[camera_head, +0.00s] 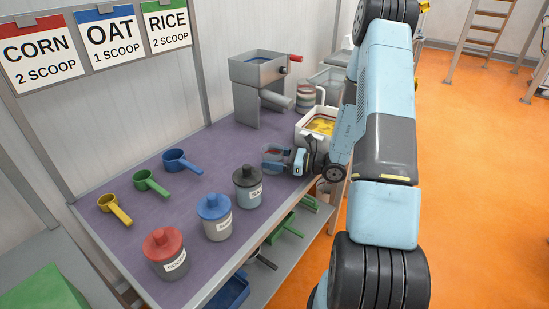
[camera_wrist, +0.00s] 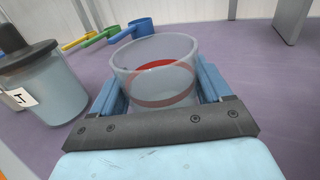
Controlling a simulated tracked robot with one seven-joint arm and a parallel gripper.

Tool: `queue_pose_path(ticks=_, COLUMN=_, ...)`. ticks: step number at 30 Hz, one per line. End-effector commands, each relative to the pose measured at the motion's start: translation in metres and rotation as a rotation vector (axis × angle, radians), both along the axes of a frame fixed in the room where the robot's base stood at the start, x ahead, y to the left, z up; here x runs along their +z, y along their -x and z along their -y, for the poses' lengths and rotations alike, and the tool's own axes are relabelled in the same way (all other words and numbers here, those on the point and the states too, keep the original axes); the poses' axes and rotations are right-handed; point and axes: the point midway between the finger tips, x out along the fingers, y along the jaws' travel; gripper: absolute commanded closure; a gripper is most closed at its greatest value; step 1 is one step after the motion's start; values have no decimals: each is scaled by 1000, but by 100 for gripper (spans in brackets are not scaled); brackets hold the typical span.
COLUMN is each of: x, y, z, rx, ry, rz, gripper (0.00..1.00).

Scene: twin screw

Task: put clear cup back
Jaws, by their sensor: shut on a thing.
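The clear cup (camera_wrist: 155,80) is see-through with a red ring showing on it, and it is upright between the two blue fingers of my gripper (camera_wrist: 158,95) in the wrist view. My gripper is shut on it. In the head view the clear cup (camera_head: 273,153) is in my gripper (camera_head: 280,158) near the table's right edge, behind the black-lidded jar (camera_head: 248,188). I cannot tell whether its bottom touches the purple table (camera_head: 185,215).
Red-lidded (camera_head: 166,255) and blue-lidded (camera_head: 215,218) jars stand nearer. Yellow (camera_head: 115,210), green (camera_head: 152,183) and blue (camera_head: 182,162) scoops lie to the left. A grey hand mill (camera_head: 258,85) stands behind; a white container with yellow contents (camera_head: 318,124) is right of it. The table's middle is clear.

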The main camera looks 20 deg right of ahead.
Motion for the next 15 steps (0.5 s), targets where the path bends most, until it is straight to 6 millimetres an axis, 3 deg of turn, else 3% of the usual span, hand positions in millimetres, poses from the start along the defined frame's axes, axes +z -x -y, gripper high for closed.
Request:
queue_pose_path(ticks=8, x=-2, y=0, z=0, rx=0, ry=0, rz=0, gripper=59)
queue_pose_path(ticks=9, x=-1, y=0, z=0, rx=0, ry=1, rz=1, gripper=19)
queue_pose_path(ticks=15, x=-1, y=0, z=1, rx=-2, ry=1, rz=1, gripper=0)
